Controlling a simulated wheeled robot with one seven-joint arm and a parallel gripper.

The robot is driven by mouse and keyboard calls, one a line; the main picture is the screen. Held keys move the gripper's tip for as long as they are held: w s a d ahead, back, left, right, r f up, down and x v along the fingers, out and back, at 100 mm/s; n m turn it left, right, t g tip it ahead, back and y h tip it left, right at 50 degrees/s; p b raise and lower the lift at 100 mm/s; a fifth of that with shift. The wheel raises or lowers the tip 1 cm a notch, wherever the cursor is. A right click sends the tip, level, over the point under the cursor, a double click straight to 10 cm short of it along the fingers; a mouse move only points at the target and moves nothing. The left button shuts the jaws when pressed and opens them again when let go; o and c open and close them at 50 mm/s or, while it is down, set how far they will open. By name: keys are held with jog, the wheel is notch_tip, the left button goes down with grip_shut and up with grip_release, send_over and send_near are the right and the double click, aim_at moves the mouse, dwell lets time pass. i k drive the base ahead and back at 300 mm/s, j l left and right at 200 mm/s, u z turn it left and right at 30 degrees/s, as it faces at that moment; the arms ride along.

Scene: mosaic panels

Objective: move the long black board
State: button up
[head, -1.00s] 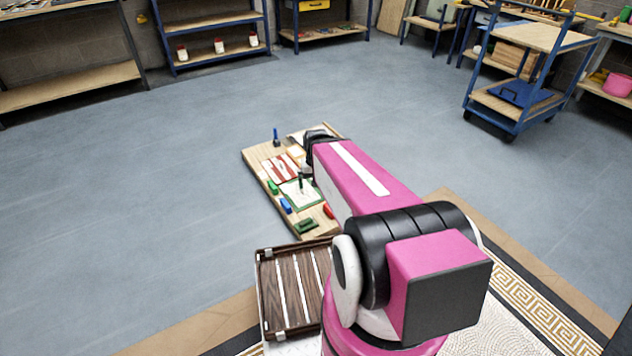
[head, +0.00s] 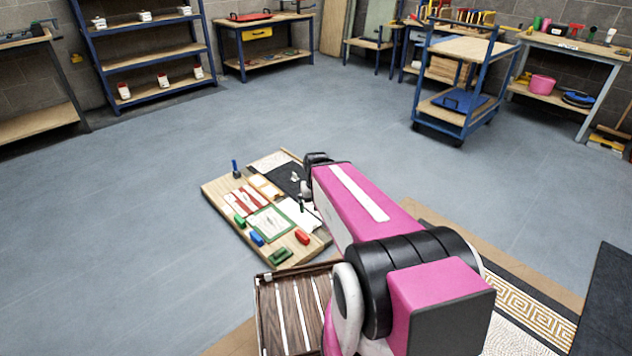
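A long black board (head: 608,305) seems to lie flat on the floor at the right edge of the head view. It is cut off by the frame, so its full length is hidden. A smaller black panel (head: 285,178) lies on the wooden board, left of my arm. My gripper (head: 308,190) is mostly hidden behind my pink arm, over the right side of the wooden board. Its fingers do not show clearly, and I cannot see whether it holds anything. It is well apart from the black board at the right.
The wooden board (head: 222,192) carries small mosaic panels and coloured blocks. A brown slatted tray (head: 265,318) is beside my base. A patterned mosaic border (head: 525,308) runs along the floor at right. A blue trolley (head: 425,105) stands farther back. The grey floor between is clear.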

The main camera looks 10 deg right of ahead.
aim_at(290, 176)
jog(key=z, duration=0.45)
jog(key=i+l+z, duration=0.1)
jog(key=l, duration=0.35)
jog(key=i+l+z, duration=0.15)
jog(key=l, duration=0.25)
jog(key=i+l+z, duration=0.1)
jog(key=l, duration=0.35)
jog(key=i+l+z, duration=0.25)
jog(key=i, duration=0.25)
jog(key=i+l+z, duration=0.25)
jog(key=i, duration=0.3)
jog(key=i+z, duration=0.2)
jog(key=i, duration=0.35)
jog(key=i+u, duration=0.1)
jog(key=i, duration=0.45)
jog(key=i+l+u, duration=0.1)
jog(key=i, duration=0.45)
jog(key=i+j+u, duration=0.1)
jog(key=u, duration=0.3)
jog(key=i+u, duration=0.4)
jog(key=i+l+u, duration=0.1)
jog(key=u, duration=0.3)
jog(key=i+l+u, duration=0.1)
jog(key=u, duration=0.3)
jog(key=i+u, duration=0.5)
jog(key=i+l+u, duration=0.25)
jog(key=i+u, duration=0.2)
jog(key=i+l+u, duration=0.35)
jog(key=u, duration=0.15)
